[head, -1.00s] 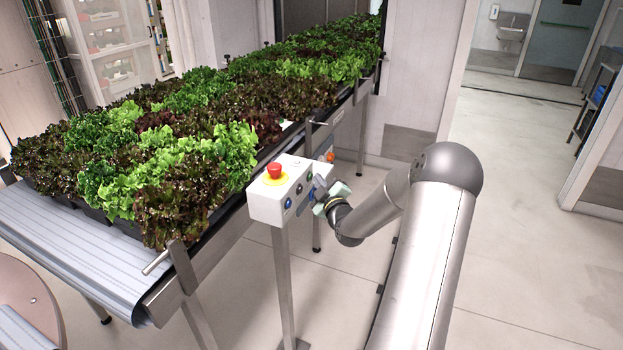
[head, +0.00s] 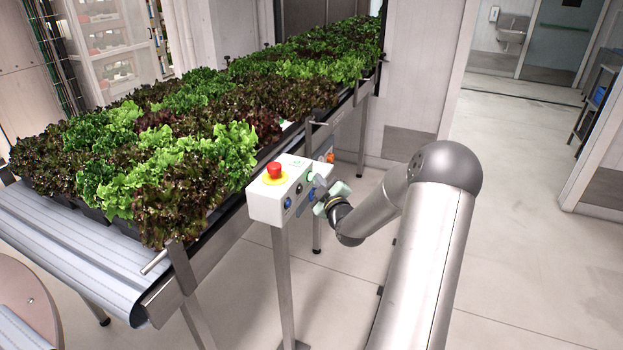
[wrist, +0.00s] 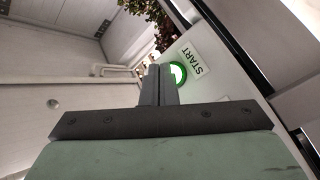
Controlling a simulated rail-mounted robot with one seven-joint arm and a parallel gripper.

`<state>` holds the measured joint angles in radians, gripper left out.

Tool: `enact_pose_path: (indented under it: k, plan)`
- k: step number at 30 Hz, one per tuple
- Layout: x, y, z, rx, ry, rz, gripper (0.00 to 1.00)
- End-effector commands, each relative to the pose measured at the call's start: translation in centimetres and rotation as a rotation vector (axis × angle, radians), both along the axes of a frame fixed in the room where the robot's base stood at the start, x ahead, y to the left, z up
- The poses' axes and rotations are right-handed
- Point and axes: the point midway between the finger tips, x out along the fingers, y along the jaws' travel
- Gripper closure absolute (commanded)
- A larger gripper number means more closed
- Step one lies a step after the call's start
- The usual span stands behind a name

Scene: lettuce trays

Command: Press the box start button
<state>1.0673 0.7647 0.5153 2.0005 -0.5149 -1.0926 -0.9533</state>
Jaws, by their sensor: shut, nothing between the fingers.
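The white control box (head: 272,207) stands on a post beside the conveyor, with a red mushroom button on a yellow base (head: 275,171) on top. The start button (wrist: 180,73) glows with a green ring in the wrist view, beside the "START" label (wrist: 192,62). My gripper (wrist: 160,70) is shut and empty, its dark fingertips beside the button and overlapping its edge in view. I cannot tell whether they touch it. In the head view my gripper (head: 321,188) is at the right side of the box, its fingertips hard to make out.
The conveyor (head: 95,255) carries dense red and green lettuce behind the box. Its metal side rail (head: 222,245) runs close to the box. An orange button (head: 330,157) shows behind. The floor to the right is open.

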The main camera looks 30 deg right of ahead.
Motion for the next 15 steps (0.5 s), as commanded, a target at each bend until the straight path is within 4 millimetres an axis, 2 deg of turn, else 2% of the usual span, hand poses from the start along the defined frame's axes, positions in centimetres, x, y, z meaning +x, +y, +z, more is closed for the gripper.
enact_pose_path:
  k: [6, 15]
  plan:
    - [-0.86, -0.54, -0.05, -0.001, -0.001, -0.001, 1.0]
    - [-0.96, -0.62, -0.04, 0.0, 0.0, -0.001, 1.0]
